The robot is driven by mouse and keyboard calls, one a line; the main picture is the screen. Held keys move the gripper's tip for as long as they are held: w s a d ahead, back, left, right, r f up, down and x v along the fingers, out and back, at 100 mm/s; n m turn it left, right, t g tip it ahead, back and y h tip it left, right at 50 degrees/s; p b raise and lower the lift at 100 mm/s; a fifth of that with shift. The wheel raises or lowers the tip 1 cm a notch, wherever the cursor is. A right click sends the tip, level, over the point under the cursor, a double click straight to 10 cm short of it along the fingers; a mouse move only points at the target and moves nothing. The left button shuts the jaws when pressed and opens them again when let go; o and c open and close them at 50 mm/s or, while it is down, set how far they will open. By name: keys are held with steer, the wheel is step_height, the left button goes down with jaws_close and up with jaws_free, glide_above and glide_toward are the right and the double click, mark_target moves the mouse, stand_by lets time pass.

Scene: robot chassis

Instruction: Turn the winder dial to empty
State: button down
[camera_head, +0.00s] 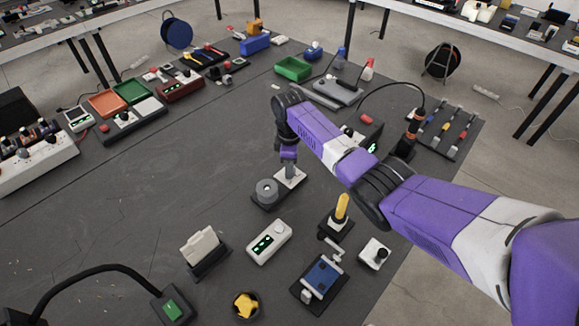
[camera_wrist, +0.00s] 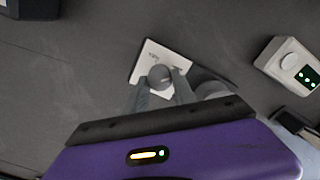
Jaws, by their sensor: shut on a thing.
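The winder (camera_head: 266,190) is a low dark base with a grey spool at its left and a white plate at its right. In the wrist view the white plate (camera_wrist: 152,54) carries a round grey dial (camera_wrist: 159,73). My gripper (camera_head: 291,171) points straight down over the plate, with its two fingers shut on the sides of the dial. The grey spool (camera_wrist: 212,89) shows partly behind the right finger. Small lettering is on the plate, too small to read. The head view hides the dial behind the fingers, and its setting is unclear.
A white box with a green display (camera_head: 268,242) stands in front of the winder. A yellow-handled joystick (camera_head: 342,207) is to the right, and a card holder (camera_head: 204,248) is at front left. The table left of the winder is clear.

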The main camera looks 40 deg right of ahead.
steer(key=shift+r, duration=0.1)
steer(key=c, duration=1)
jaws_free()
step_height(320, 180, up, 8)
steer(key=shift+f, duration=0.1)
